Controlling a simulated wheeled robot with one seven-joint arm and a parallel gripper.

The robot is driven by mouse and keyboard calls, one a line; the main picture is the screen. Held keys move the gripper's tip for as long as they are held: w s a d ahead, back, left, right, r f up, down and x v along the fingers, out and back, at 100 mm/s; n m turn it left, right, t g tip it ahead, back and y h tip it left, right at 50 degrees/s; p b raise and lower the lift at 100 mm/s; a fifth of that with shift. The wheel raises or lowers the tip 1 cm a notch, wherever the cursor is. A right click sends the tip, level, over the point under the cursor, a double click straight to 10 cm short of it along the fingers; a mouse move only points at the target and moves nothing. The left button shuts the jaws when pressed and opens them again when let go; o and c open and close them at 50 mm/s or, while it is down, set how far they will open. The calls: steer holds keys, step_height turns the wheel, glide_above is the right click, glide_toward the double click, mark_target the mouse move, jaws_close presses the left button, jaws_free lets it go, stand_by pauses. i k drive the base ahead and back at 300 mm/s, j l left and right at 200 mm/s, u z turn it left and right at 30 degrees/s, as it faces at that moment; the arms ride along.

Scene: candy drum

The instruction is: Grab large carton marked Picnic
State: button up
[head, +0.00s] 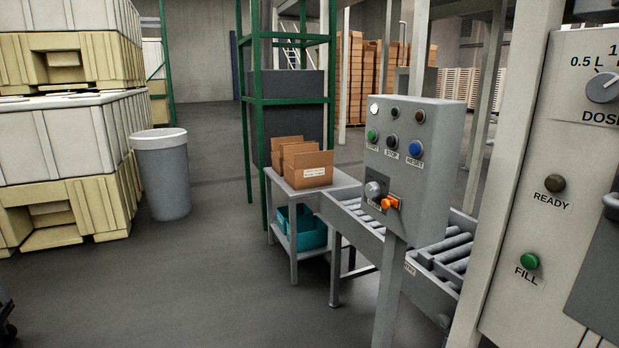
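Brown open cardboard cartons stand close together on a small grey table. I cannot tell which carton is marked Picnic. My gripper is not in view.
The grey table (345,181) holds teal bins (308,236) on its lower shelf and adjoins a roller conveyor (452,252). A control panel (407,165) on a post stands in front. A grey bin (162,175) and stacked crates (60,130) are left. Floor before the table is clear.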

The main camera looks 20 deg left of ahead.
mark_target(320, 176)
steer(key=u, duration=0.85)
steer(key=i+j+u, duration=0.2)
steer(key=i+u, duration=0.15)
steer(key=i, duration=0.15)
steer(key=i+u, duration=0.35)
steer(key=i, duration=5.85)
steer(key=i+z, duration=0.1)
steer(key=i, duration=0.85)
steer(key=i+z, duration=0.15)
steer(key=i, duration=0.85)
steer(key=i+z, duration=0.15)
steer(key=i, duration=0.35)
steer(key=i+j+z, duration=0.15)
steer(key=i, duration=0.3)
steer(key=i+j+z, duration=0.2)
steer(key=i, duration=0.3)
steer(key=z, duration=2.05)
